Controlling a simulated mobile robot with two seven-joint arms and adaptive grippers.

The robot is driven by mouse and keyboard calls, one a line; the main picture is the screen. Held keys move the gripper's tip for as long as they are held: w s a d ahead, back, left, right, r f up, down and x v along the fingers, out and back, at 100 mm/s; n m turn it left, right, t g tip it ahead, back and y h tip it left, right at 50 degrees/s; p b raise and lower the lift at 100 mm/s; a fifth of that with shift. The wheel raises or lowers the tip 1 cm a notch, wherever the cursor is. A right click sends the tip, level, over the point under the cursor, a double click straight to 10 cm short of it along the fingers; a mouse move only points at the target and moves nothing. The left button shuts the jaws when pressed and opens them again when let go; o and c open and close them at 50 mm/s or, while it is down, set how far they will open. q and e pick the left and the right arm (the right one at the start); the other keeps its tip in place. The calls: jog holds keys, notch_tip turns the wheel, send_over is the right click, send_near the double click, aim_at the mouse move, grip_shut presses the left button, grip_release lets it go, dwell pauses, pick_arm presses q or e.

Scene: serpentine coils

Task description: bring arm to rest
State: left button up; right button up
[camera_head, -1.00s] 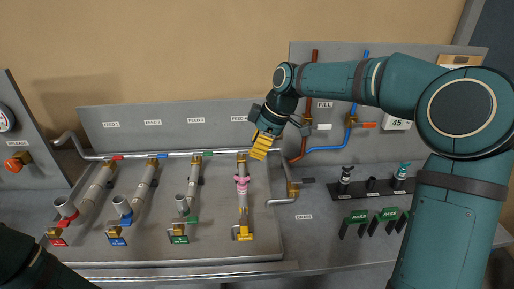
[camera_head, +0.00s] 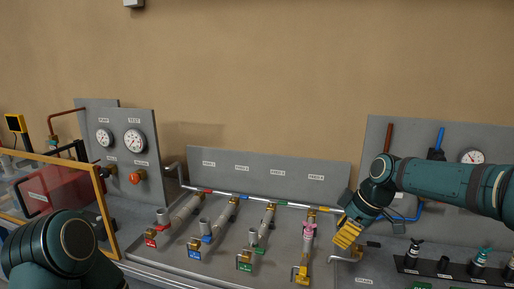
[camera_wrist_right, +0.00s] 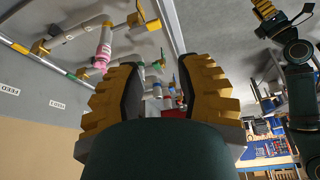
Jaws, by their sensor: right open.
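My right arm reaches in from the right in the head view. Its yellow-fingered gripper (camera_head: 347,233) hangs just right of the pink-handled valve (camera_head: 309,230) on the fourth pipe, with its fingers pointing down and left. In the right wrist view the two fingers (camera_wrist_right: 160,88) stand apart with nothing between them, and the pink valve (camera_wrist_right: 103,50) shows beyond the left finger. My left arm shows at the lower left of the head view, its gripper out of frame. A yellow-fingered gripper, my left one (camera_wrist_right: 265,10), shows at the wrist view's upper right; its jaw opening is unclear.
Pipes with red, blue and green collars stand left of the pink valve. A gauge panel (camera_head: 128,145) with a red button (camera_head: 136,177) is further left. A bent grey pipe (camera_head: 350,257) lies close below my right gripper. Black and green pumps (camera_head: 480,258) stand right.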

jog(key=s+a+f+m+b, duration=0.1)
jog(key=a+f+m, duration=0.25)
jog(key=f, duration=0.75)
jog(key=s+a+f+m+b, duration=0.15)
jog(key=a+f, duration=0.25)
jog(key=f, duration=0.6)
pick_arm(q)
notch_tip(320, 180, down, 7)
jog(key=b, duration=0.3)
jog(key=shift+d+f+b, duration=0.15)
jog(key=shift+d+b, duration=0.05)
jog(key=shift+b, duration=0.15)
pick_arm(e)
jog(key=s+a+f+m, duration=0.3)
jog(key=s+f+m, duration=0.6)
jog(key=s+f, duration=0.9)
notch_tip(320, 180, down, 3)
jog(key=shift+a+r+m, duration=0.2)
jog(key=shift+m, duration=0.2)
jog(key=shift+s, duration=0.1)
pick_arm(q)
jog(key=shift+d, duration=0.1)
pick_arm(e)
jog(key=shift+d, duration=0.1)
